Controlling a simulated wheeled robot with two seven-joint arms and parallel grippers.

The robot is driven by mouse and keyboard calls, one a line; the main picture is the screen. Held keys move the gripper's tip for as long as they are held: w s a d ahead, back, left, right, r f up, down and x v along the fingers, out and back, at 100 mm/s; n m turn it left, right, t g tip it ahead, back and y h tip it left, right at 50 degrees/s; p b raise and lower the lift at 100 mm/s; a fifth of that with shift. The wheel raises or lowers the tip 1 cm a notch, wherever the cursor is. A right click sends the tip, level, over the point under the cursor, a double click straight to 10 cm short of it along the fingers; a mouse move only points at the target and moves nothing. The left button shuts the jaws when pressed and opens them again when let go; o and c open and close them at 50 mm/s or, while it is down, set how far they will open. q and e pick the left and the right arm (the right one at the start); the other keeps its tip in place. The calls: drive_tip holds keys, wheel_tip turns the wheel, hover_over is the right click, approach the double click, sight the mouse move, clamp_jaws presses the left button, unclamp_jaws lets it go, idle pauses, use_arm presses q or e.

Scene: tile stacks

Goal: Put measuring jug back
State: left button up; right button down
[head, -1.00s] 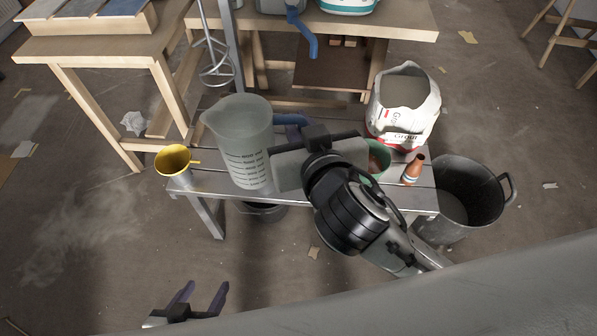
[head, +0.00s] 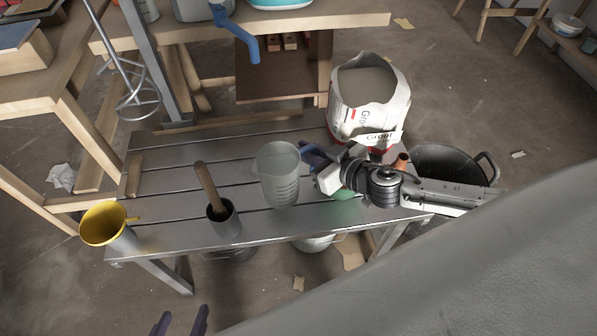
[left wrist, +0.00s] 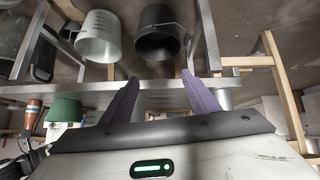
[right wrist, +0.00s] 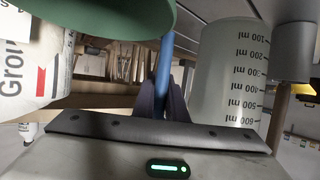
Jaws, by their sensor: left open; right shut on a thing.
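The measuring jug (head: 279,175) is translucent, with volume marks, and stands upright at the middle of the slatted grey bench (head: 170,180). Whether its base touches the slats is hard to tell.
A grey cup with a wooden-handled tool (head: 222,220) stands left of the jug, a yellow vessel (head: 103,223) at the left end. A grout bag (head: 365,110), a green container (head: 345,193) and a terracotta bottle (head: 402,161) are on the right. A black bucket (head: 440,160) stands beyond.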

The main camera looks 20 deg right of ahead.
wheel_tip(320, 180, down, 4)
drive_tip(key=shift+f+b, duration=0.2)
drive_tip(key=shift+b, duration=0.7)
drive_tip(key=shift+f, duration=0.3)
drive_tip(key=c, duration=1.8)
unclamp_jaws()
